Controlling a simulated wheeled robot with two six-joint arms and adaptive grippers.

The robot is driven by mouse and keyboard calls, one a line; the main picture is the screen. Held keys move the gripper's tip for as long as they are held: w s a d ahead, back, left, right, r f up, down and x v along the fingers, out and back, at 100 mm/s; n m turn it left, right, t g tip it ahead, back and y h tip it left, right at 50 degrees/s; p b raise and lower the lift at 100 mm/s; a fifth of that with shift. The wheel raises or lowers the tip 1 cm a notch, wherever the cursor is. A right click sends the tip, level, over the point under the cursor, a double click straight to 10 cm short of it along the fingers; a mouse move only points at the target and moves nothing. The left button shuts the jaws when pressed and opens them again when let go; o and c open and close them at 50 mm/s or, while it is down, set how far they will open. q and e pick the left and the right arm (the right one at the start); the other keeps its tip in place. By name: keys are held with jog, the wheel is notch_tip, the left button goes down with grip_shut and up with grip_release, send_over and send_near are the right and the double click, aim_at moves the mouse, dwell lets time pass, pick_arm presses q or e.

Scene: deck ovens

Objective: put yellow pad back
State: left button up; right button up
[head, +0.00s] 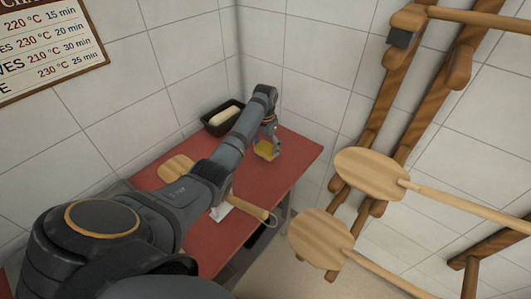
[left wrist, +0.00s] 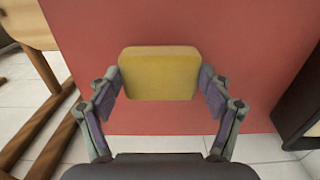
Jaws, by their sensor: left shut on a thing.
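The yellow pad (head: 265,151) is at the far right part of the red table (head: 298,152) in the head view. My left gripper (head: 269,142) reaches down to it and is shut on it. In the left wrist view, the pad (left wrist: 159,73) sits between the two fingers of the left gripper (left wrist: 161,90), with the red table top (left wrist: 255,35) behind it. I cannot tell whether the pad touches the table. My right gripper is not in view.
A black tin (head: 211,129) with pale dough stands at the table's back edge. A wooden board (head: 174,167) and a wooden-handled tool (head: 249,207) lie nearer. Wooden peels (head: 371,174) on a rack (head: 385,115) stand to the right. The table's right end looks clear.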

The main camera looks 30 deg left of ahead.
aim_at(265, 148)
pick_arm(q)
notch_tip(265, 148, down, 3)
jog(key=shift+p, duration=0.35)
jog(key=o, duration=1)
notch_tip(265, 148, up, 12)
jog(key=shift+r+b, duration=0.1)
jog(key=shift+b, duration=0.75)
